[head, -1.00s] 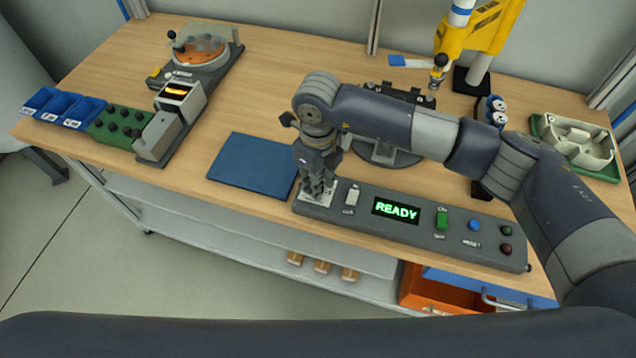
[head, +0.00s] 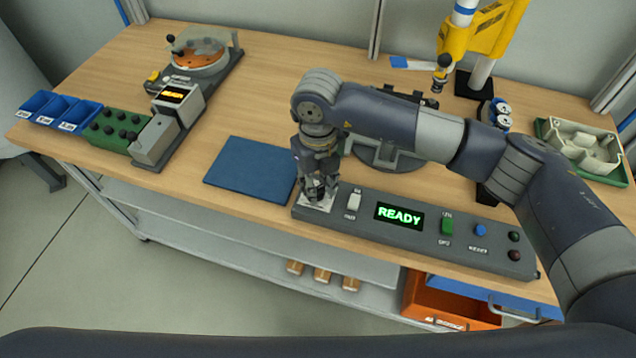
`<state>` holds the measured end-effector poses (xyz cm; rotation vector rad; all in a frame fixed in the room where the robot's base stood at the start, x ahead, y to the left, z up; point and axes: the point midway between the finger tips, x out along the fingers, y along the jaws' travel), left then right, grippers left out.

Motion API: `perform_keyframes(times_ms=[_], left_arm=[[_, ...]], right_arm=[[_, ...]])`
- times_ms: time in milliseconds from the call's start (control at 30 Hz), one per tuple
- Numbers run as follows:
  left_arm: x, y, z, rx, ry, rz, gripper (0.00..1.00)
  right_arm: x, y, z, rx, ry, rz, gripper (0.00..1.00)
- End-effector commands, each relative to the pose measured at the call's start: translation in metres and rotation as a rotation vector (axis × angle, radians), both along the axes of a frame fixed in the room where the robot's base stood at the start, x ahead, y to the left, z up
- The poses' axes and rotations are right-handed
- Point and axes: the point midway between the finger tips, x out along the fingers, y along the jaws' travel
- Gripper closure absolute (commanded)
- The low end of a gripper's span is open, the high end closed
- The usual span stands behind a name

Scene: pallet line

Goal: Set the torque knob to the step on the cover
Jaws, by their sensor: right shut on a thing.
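The grey control panel (head: 470,243) lies along the front edge of the bench, its display reading READY. At its left end is a white dial plate (head: 316,205). My right gripper (head: 318,192) points down over this plate, shut on the torque knob, which its fingers hide almost wholly. The knob's pointer and the step marks cannot be read. A pale cover or housing part (head: 580,146) lies in a green tray (head: 612,178) at the right; no step number on it is readable from here. My left gripper is not in view.
A blue mat (head: 248,174) lies left of the panel. Blue bins (head: 60,110), a green block with black knobs (head: 118,130) and a turntable fixture (head: 200,60) stand at the left. A yellow tool (head: 490,35) hangs behind my right arm.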

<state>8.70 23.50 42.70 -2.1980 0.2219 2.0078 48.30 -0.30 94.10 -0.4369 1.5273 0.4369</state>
Motion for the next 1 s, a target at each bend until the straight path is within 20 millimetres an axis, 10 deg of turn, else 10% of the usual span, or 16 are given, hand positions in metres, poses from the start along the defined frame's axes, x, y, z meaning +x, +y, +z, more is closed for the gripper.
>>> perform_keyframes(times_ms=[100, 133, 200, 633, 1000], left_arm=[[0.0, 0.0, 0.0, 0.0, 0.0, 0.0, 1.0], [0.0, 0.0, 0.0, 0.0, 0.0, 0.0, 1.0], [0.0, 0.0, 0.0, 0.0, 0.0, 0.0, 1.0], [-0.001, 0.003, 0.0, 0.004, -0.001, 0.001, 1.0], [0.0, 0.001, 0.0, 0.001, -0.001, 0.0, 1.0]], right_arm=[[0.001, 0.0, 0.002, 0.001, -0.003, 0.0, 0.97], [0.001, 0.0, 0.002, 0.001, -0.003, 0.0, 0.67], [0.001, 0.0, 0.002, 0.001, -0.003, 0.0, 0.53], [0.001, 0.0, 0.008, 0.002, -0.003, 0.001, 0.53], [0.001, 0.0, 0.08, 0.001, -0.006, 0.001, 0.53]])
